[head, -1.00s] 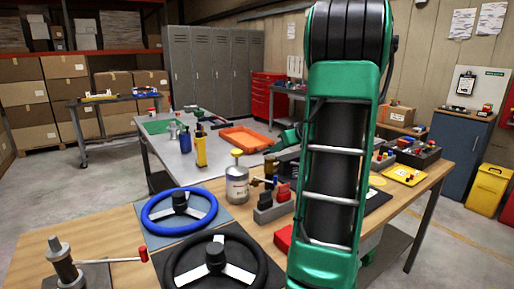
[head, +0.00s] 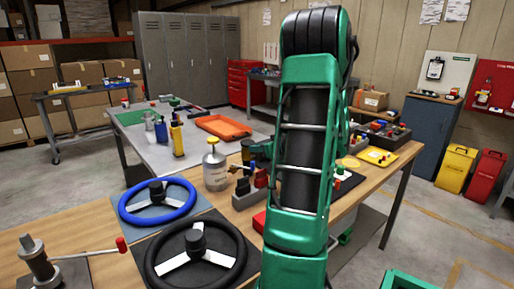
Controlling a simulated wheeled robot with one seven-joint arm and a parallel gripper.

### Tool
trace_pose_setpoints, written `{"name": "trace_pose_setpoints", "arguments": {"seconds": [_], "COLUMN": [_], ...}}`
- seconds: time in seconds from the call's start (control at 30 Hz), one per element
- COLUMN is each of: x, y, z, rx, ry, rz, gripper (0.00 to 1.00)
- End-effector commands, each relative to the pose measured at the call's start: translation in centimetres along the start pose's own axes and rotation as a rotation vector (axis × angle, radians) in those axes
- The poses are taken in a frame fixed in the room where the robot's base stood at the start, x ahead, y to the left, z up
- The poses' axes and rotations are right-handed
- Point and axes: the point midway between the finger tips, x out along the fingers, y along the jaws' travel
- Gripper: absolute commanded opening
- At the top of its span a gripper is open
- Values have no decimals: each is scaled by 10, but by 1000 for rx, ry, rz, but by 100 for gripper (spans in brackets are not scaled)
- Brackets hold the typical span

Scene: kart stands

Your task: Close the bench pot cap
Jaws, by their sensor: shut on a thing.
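The likely bench pot is a pale grey jar (head: 215,171) on the wooden bench, just right of the blue steering wheel. It stands upright, with a small yellowish cap (head: 212,141) at its top. I cannot tell whether the cap is fully seated. My green arm stands upright in front of the bench and covers much of its right half. The dark end of my gripper (head: 259,151) shows in part at the arm's left edge, to the right of the jar and apart from it. Its fingers and what they hold are hidden or too small to make out.
A blue steering wheel (head: 158,201) and a black one (head: 195,254) lie at the front left. A clamp with a red-tipped lever (head: 42,262) is at the near left corner. Dark blocks with red tops (head: 249,194) stand right of the jar. An orange tray (head: 223,127) lies farther back.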

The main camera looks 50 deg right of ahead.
Motion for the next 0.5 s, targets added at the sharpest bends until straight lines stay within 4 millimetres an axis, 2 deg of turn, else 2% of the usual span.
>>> {"name": "trace_pose_setpoints", "arguments": {"seconds": [0.03,0.47,0.5], "x": [1,3,4], "y": [-2,-4,-5], "z": [11,12,11], "rx": [9,8,8], "ry": [-22,-23,-22], "rz": [-3,-7,-7], "gripper": [0,0,20]}}
